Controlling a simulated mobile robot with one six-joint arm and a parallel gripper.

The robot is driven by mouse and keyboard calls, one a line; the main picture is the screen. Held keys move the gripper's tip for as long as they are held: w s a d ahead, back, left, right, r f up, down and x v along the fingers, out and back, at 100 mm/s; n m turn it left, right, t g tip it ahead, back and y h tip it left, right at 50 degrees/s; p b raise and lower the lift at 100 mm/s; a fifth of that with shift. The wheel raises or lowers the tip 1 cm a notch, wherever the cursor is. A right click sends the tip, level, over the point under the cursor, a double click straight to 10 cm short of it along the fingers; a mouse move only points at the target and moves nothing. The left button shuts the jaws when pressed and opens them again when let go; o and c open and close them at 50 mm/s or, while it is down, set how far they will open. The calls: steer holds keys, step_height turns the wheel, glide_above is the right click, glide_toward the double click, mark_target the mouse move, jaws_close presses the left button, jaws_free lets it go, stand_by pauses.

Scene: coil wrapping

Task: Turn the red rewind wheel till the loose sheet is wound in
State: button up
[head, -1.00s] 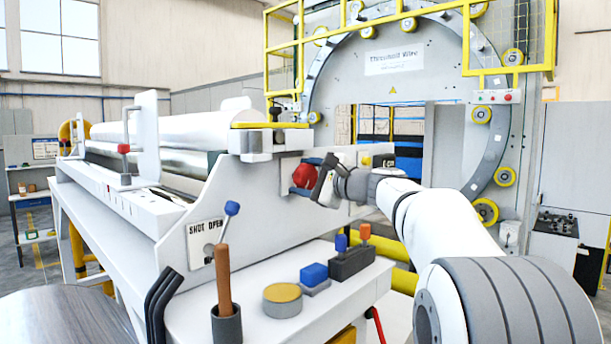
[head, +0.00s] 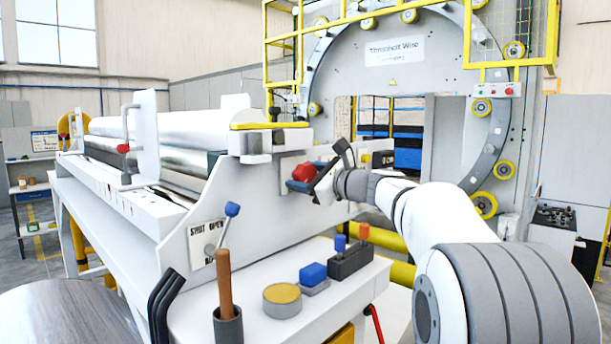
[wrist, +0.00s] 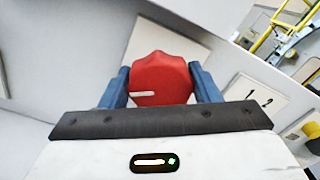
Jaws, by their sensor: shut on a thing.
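The red rewind wheel (head: 303,172) is a small faceted knob on the machine's grey-white end panel. It also shows in the wrist view (wrist: 161,80), with a short white mark at its left. My gripper (head: 305,177) is shut on the wheel, with one blue finger on each side of it in the wrist view (wrist: 161,85). The silver sheet roll (head: 180,130) lies along the machine behind the panel. I cannot tell whether a loose end of sheet hangs from it.
A blue-knobbed lever (head: 231,210) stands by the shut/open plate. A large ring machine (head: 480,140) stands behind.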

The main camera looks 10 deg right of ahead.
stand_by(0.3)
steer(key=o, duration=1)
steer(key=b+v, duration=0.2)
steer(key=v, duration=0.6)
steer(key=shift+b, duration=0.4)
steer(key=shift+w+a, duration=0.1)
